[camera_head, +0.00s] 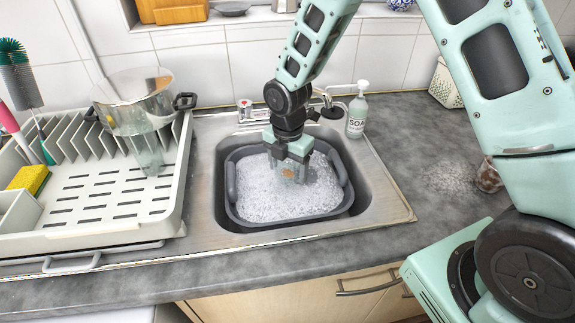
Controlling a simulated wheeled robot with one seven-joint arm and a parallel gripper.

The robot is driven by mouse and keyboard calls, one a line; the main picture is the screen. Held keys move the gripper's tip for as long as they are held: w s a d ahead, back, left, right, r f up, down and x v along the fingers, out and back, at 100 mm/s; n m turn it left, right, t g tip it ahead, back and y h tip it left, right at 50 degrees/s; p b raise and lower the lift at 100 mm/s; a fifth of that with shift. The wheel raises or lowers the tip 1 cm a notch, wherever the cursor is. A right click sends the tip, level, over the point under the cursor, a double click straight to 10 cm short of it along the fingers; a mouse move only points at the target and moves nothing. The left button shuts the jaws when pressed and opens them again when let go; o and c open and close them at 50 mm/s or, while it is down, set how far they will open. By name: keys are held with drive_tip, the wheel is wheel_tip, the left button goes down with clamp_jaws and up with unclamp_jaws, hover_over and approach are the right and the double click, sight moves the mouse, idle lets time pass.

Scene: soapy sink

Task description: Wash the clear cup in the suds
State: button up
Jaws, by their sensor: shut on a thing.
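My gripper (290,160) points down into the dark grey basin (232,208), which stands in the metal sink. It is shut on the clear cup (290,174), a small see-through cup with an orange-brown spot on it. The cup is at the white suds (270,202) that fill the basin. Its lower part blends into the foam, so I cannot tell how deep it sits. The fingers cover part of its upper sides.
A white dish rack (110,208) on the left holds a steel pot (140,100), a tall clear glass (149,155) and a yellow sponge (30,179). A soap bottle (357,113) and faucet stand behind the sink. A brownish jar (488,178) is at right, partly behind my arm.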

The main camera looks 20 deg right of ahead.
sight(288, 210)
wheel_tip(288, 210, down, 15)
drive_tip(key=b, duration=0.8)
drive_tip(key=shift+r, duration=0.2)
drive_tip(key=shift+d, duration=0.15)
